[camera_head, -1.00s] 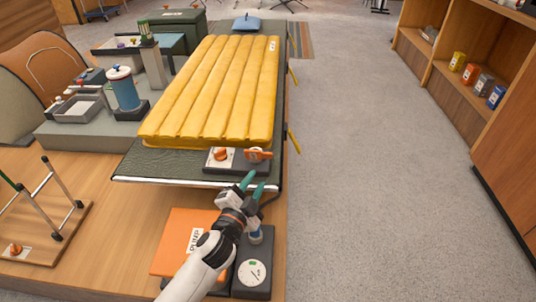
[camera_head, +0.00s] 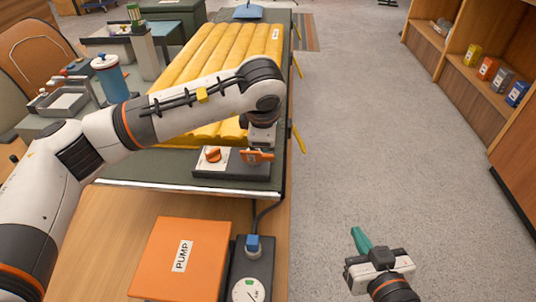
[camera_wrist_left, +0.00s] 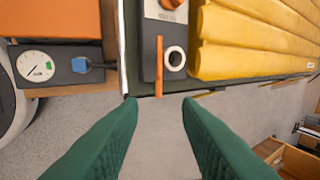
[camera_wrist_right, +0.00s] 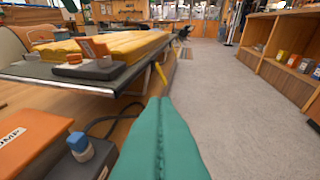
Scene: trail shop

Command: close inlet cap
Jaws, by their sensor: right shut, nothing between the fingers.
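The orange inlet cap (camera_head: 258,156) stands raised on the dark valve panel (camera_head: 228,170) at the mattress's near end. In the left wrist view the cap (camera_wrist_left: 159,66) shows edge-on beside the open white inlet ring (camera_wrist_left: 175,58); in the right wrist view the cap (camera_wrist_right: 93,48) is an upright flap. My left gripper (camera_wrist_left: 160,105) is open and empty in its wrist view, its green fingers apart from the cap. My left arm's wrist hangs over the panel in the head view, its fingertips hidden. My right gripper (camera_head: 361,241) is shut and empty over the aisle.
A yellow mattress (camera_head: 190,68) lies on a dark cot. An orange knob (camera_head: 213,154) sits left of the cap. An orange pump box (camera_head: 180,255) and gauge unit (camera_head: 252,270) with a cable stand in front. The aisle floor right is clear.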

